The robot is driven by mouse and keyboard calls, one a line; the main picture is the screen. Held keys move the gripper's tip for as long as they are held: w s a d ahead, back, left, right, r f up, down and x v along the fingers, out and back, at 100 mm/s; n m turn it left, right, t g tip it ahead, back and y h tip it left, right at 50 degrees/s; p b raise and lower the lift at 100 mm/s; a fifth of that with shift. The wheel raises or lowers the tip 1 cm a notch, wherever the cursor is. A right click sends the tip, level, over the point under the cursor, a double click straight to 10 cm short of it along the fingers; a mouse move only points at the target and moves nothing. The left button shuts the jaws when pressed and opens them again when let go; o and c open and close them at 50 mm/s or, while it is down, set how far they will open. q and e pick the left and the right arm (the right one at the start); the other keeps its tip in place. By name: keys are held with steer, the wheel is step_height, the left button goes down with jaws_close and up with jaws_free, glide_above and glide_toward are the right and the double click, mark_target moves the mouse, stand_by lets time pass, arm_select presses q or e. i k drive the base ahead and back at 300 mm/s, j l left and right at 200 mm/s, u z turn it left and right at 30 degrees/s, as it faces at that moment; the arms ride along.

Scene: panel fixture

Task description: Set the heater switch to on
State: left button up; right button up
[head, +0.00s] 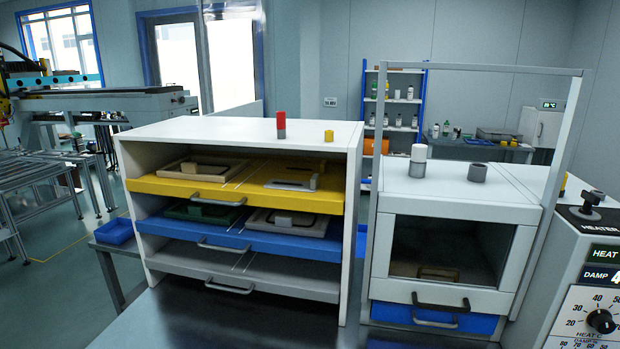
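The heater switch (588,204) is at the right edge of the head view. It looks like a dark lever with a rounded tip on a dark plate, on the sloped top of a white control panel (567,262). A partly cut off "HEATER" label is beside it. The lever seems to stand roughly upright; I cannot tell which setting it is at. Neither of my grippers is in view.
Below the switch are a "HEAT" display (604,254) and a dial (600,320). Left of the panel stands a white cabinet (455,235) with a window and a tall frame. Further left is a rack (350,230) with yellow, blue and grey drawers.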

mark_target(590, 199)
steer(key=k+j+z, duration=0.1)
steer(key=z, duration=0.3)
steer(key=k+j+z, duration=0.15)
steer(key=z, duration=0.25)
steer(key=i+z, duration=0.15)
steer(key=z, duration=0.15)
steer(key=i+l+z, duration=0.1)
steer(key=z, duration=0.2)
steer(key=i, duration=0.05)
